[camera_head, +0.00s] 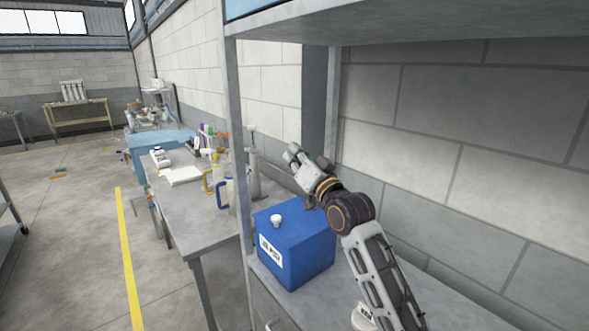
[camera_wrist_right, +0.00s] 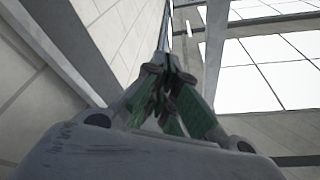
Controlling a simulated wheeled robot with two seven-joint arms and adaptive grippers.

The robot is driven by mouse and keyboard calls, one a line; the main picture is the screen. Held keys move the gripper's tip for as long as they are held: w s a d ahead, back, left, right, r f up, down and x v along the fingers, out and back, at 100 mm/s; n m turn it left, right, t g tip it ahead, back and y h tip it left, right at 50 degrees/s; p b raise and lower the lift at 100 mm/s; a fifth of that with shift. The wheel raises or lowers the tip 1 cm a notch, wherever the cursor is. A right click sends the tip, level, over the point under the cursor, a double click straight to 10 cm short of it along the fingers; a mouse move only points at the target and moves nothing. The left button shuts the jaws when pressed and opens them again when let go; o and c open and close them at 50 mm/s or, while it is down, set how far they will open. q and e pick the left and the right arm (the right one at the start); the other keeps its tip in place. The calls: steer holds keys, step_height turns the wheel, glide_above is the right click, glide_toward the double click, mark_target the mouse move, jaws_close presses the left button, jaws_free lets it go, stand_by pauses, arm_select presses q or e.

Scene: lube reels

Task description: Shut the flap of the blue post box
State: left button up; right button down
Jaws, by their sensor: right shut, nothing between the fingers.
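The blue post box (camera_head: 312,258) stands on the grey shelf, with a white label on its front. A white knob (camera_head: 276,220) sits at the front of its top. The top looks flat and level, and I see no flap standing up from it. My right gripper (camera_head: 293,153) is raised above and behind the box, apart from it, tilted up and to the left. Its fingers are shut with nothing between them, and they meet in the right wrist view (camera_wrist_right: 163,72). The box is not in the right wrist view. My left gripper is not in view.
A grey shelf post (camera_head: 238,150) rises just left of the box, and an upper shelf (camera_head: 400,22) hangs overhead. A round white thing (camera_head: 362,318) is partly hidden by my right forearm. A grey workbench (camera_head: 190,215) with jugs and bottles stands to the left.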

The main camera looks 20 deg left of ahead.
steer(key=shift+r, duration=0.7)
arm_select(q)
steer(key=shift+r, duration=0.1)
arm_select(e)
steer(key=shift+r, duration=0.1)
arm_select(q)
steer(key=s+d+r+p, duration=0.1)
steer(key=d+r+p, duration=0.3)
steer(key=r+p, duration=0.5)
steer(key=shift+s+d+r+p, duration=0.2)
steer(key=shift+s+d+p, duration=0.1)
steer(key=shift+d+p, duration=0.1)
arm_select(e)
step_height(320, 180, up, 10)
steer(key=shift+f, duration=0.2)
